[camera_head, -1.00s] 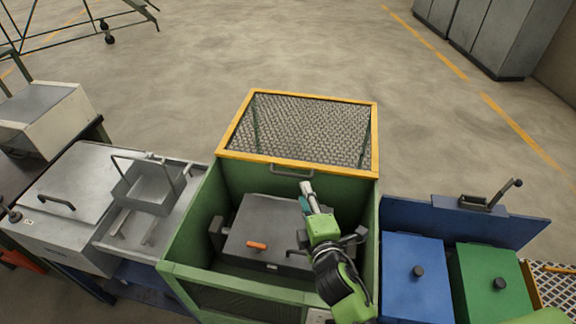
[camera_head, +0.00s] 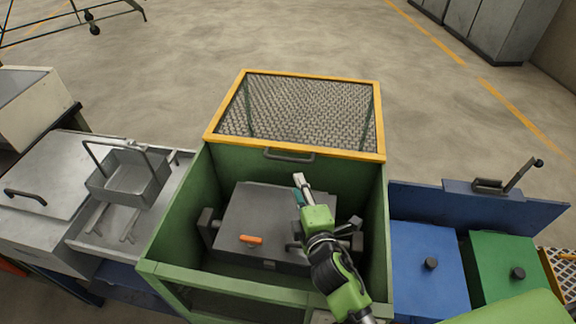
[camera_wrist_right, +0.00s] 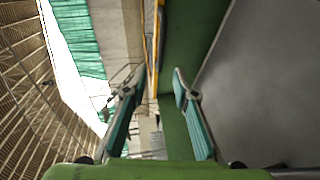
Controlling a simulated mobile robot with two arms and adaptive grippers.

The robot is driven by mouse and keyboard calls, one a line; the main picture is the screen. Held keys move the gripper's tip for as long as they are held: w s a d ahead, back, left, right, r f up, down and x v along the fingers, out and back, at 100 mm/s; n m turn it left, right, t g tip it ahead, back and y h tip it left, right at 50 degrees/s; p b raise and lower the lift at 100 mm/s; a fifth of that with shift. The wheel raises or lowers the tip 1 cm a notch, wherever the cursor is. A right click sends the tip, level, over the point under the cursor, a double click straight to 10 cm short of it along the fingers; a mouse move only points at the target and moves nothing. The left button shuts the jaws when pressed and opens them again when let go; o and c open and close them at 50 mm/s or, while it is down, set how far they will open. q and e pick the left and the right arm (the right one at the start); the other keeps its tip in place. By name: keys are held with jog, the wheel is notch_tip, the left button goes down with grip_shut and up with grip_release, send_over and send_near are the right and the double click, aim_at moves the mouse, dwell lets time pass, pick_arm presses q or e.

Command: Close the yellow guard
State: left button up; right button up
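The yellow guard (camera_head: 296,155) is a yellow-framed mesh panel, raised at the back of the green box. A grey handle (camera_head: 289,155) sits on its near edge. My right gripper (camera_head: 299,186) is inside the box opening, a little below and in front of that handle and apart from it. In the right wrist view my right gripper (camera_wrist_right: 152,110) has its two fingers spread with nothing between them. The guard's yellow edge (camera_wrist_right: 154,50) shows beyond the fingers. My left gripper is not in the frames.
Inside the green box (camera_head: 160,235) is a grey block (camera_head: 275,215) with an orange handle (camera_head: 251,239). A metal bench with a wire-handled tray (camera_head: 130,178) stands left. Blue (camera_head: 420,265) and green (camera_head: 507,270) lidded bins stand right.

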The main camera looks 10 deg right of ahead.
aim_at(289, 161)
jog(key=w+f, duration=0.1)
jog(key=w, duration=0.3)
jog(key=w+f, duration=0.1)
jog(key=w, duration=0.8)
jog(key=shift+w+f+p, duration=0.25)
jog(key=shift+f+p, duration=0.15)
grip_shut()
